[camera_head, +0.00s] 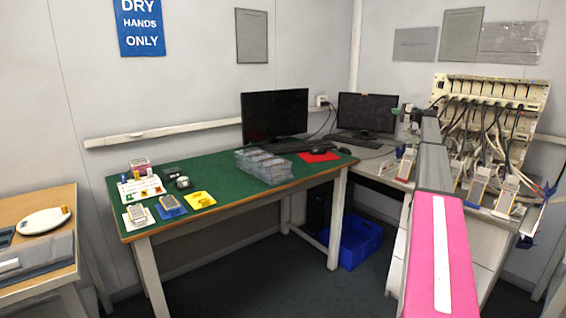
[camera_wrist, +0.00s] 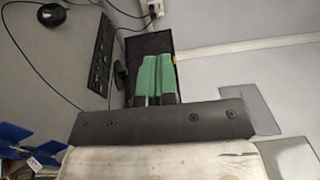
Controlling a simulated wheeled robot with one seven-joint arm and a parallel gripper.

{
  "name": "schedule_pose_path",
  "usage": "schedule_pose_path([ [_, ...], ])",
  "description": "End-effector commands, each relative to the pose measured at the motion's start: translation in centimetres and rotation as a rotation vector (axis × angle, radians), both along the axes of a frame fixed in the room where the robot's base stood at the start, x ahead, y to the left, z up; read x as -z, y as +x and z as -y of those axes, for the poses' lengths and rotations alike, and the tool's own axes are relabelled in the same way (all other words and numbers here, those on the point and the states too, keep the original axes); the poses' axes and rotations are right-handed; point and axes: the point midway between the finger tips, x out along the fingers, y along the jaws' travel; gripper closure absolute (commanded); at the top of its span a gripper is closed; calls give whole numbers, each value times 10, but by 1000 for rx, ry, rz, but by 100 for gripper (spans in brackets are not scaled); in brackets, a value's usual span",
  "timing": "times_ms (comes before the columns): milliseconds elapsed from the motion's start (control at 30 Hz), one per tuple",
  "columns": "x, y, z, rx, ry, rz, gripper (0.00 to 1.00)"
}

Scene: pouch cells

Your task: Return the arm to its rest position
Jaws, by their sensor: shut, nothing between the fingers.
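My gripper (camera_wrist: 156,62) shows in the wrist view as two green fingers side by side, shut with nothing between them. Behind the fingers is a dark monitor, and a black keyboard (camera_wrist: 102,52) lies to their left. In the head view my pink and grey arm reaches forward on the right side, in front of the white bench. The gripper end is small there, near the right monitor (camera_head: 367,113), and its fingers are hard to make out.
A green-topped table (camera_head: 222,179) holds clear trays (camera_head: 264,167), a yellow holder (camera_head: 200,200) and a blue holder (camera_head: 170,207). A cabled rack (camera_head: 492,92) stands close to the right of my arm. A blue crate (camera_head: 355,243) is on the floor.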

Motion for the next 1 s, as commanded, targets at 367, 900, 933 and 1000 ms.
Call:
schedule_pose_path([
  [367,41,-16,-37,-19,-60,-48,100],
  [900,195,-105,-177,-119,-320,-233,100],
  [933,209,-116,-189,-130,-347,-251,100],
  [1000,240,-141,-217,-158,-412,-289,100],
])
